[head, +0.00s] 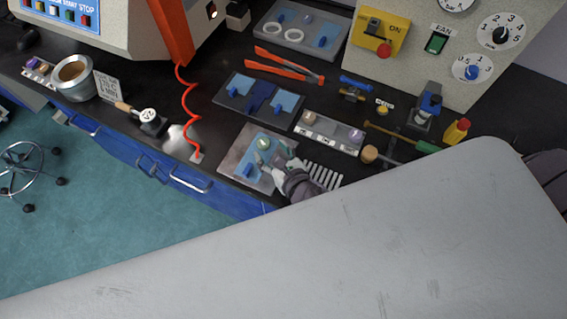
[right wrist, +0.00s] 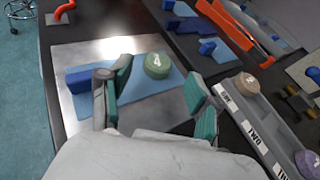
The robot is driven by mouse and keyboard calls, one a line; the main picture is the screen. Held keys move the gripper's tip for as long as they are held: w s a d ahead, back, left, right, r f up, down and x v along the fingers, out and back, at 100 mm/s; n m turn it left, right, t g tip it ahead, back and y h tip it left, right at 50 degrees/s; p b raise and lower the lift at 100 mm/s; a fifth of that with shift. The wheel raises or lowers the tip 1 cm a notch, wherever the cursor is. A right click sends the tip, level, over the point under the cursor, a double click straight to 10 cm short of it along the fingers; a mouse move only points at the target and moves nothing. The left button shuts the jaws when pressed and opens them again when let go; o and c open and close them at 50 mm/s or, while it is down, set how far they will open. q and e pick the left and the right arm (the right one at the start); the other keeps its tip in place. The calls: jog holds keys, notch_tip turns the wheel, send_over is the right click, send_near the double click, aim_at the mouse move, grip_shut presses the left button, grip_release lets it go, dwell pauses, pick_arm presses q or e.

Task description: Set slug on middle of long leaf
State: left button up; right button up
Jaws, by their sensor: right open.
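A round green slug (head: 263,141) marked 4 lies on the long light-blue leaf (head: 252,155), which has a darker blue block at one end. The leaf lies on a bare metal plate (head: 234,158). In the right wrist view the slug (right wrist: 158,65) sits toward the end of the leaf (right wrist: 133,88) away from the block (right wrist: 84,80). My right gripper (head: 275,158) is open and empty. Its fingers (right wrist: 157,88) stand apart at the leaf, with the slug ahead of the gap between them; whether they touch anything I cannot tell. My left gripper is out of view.
A grey slug tray (head: 330,133) with a tan and a purple slug stands right of the plate. A dark mat (head: 258,101) with blue pieces and orange tongs (head: 283,68) lie behind. A red coiled cord (head: 188,110) hangs left of the plate.

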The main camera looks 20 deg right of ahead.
jog(key=v, duration=0.8)
jog(key=shift+s+d+b, duration=0.1)
jog(key=shift+s+b, duration=0.1)
jog(key=shift+b, duration=0.15)
